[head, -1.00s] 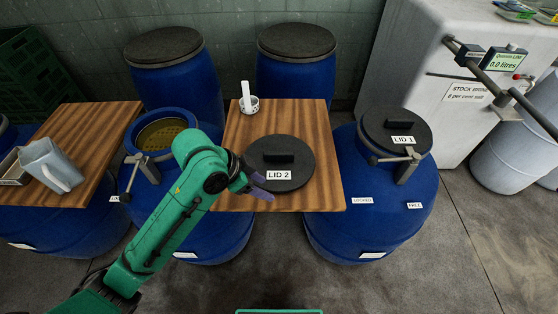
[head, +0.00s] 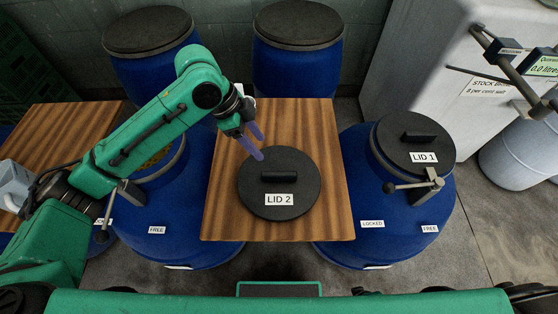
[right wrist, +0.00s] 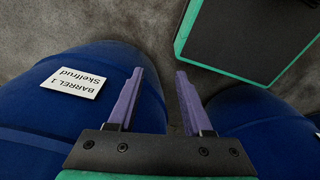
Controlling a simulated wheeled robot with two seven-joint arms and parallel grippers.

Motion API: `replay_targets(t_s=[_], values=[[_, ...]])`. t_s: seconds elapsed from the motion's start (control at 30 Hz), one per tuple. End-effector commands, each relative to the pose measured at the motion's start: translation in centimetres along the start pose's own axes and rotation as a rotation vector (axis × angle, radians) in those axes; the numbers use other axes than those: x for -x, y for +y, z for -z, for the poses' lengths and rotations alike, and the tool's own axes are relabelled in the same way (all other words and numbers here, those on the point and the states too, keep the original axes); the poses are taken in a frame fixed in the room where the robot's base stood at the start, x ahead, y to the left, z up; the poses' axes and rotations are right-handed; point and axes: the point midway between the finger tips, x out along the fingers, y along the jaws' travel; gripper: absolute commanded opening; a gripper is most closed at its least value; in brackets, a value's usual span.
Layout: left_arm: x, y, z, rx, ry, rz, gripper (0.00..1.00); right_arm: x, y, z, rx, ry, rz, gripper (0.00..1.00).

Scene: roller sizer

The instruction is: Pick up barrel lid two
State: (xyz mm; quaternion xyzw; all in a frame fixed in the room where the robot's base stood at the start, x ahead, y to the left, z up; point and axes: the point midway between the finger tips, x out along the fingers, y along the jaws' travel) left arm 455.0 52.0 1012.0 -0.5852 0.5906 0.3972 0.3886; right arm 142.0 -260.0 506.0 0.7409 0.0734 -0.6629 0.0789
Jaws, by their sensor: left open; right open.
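Lid two is a round black lid (head: 285,210) with a raised bar handle (head: 279,177) and a white LID 2 label. It lies flat on the wooden board (head: 222,215) between the two front barrels in the head view. My left gripper (head: 254,146) is open and empty, above the lid's upper left edge with its purple fingers pointing down toward it. I cannot tell whether a fingertip touches the lid. My right gripper (right wrist: 155,85) is open and empty in the right wrist view, near a blue barrel (right wrist: 95,125) labelled BARREL 1.
Lid 1 (head: 393,150) sits on the right front barrel (head: 355,208), beside a clamp lever (head: 410,185). The left front barrel (head: 190,225) is partly hidden by my left arm. Two black-topped barrels stand behind. A grey jug (head: 14,186) is at far left.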

Motion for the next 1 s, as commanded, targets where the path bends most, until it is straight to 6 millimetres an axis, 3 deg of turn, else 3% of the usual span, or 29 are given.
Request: replay_targets(t_s=[0.1, 0.37, 0.7, 1.0], values=[[-2.0, 0.2, 0.1, 0.000, -0.001, -0.007, 0.57, 0.6, -0.1, -0.2, 0.000, -0.004, 0.002, 0.50], [-8.2, 0.1, 0.1, 0.002, 0.000, -0.004, 0.57, 2.0, -0.9, -3.6, -0.002, -0.062, 0.013, 0.50], [-13.6, -0.1, -0.1, 0.001, -0.001, -0.002, 0.57, 3.7, -0.4, -0.7, -0.001, -0.017, 0.007, 0.50], [-14.3, -0.1, -0.2, -0.001, 0.000, 0.000, 0.57, 3.6, -0.5, -1.6, -0.001, -0.031, 0.008, 0.50]])
